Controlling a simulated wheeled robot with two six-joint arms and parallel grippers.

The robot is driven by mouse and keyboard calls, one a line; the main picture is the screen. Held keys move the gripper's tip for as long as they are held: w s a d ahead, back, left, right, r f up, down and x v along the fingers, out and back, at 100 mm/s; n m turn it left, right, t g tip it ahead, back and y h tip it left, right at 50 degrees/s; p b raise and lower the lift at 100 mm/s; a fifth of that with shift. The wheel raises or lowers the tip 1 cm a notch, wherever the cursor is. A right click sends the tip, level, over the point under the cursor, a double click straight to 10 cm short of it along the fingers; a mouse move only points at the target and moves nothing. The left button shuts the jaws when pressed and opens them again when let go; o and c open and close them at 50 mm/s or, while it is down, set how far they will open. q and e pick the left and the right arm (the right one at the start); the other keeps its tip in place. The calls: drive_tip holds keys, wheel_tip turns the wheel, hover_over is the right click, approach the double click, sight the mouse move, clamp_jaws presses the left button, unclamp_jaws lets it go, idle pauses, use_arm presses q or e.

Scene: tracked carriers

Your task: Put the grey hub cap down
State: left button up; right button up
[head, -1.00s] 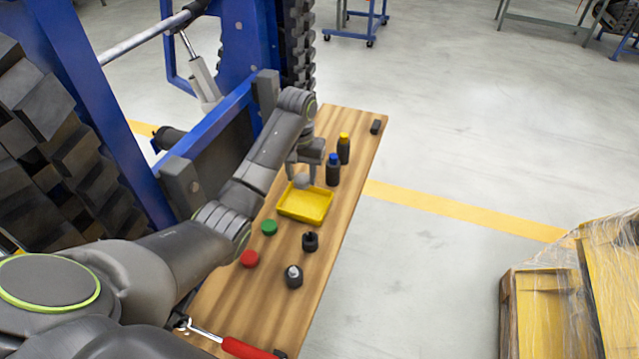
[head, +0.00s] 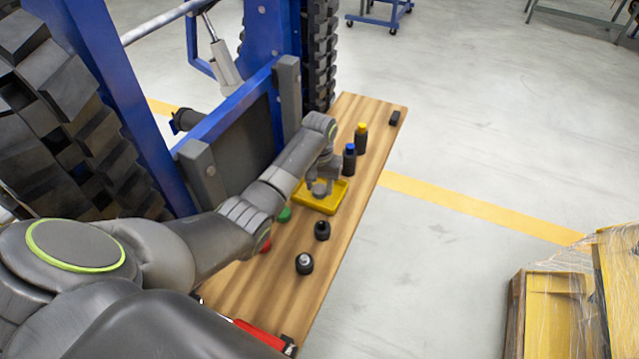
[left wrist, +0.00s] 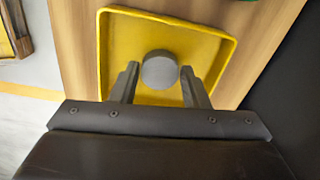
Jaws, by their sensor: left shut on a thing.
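The grey hub cap (head: 319,189) is a small round disc, also plain in the left wrist view (left wrist: 160,70). My left gripper (head: 321,186) is shut on it, with one finger on each side of the disc in the left wrist view (left wrist: 160,82). The cap is over the inside of the shallow yellow tray (head: 322,208), whose rim surrounds it in the left wrist view (left wrist: 170,17). I cannot tell whether the cap touches the tray floor. My right gripper is not in view.
The tray is on a narrow wooden bench (head: 333,245). A blue-capped bottle (head: 349,161) and a yellow-capped bottle (head: 361,138) stand behind it. Two dark round parts (head: 322,230) (head: 304,264) are in front. My arm partly hides green (head: 284,214) and red (head: 266,245) discs.

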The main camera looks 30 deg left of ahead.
sight(320, 189)
use_arm(q)
drive_tip(key=o, duration=0.9)
drive_tip(key=shift+o, duration=0.2)
wheel_tip(320, 189, up, 12)
idle(0.5)
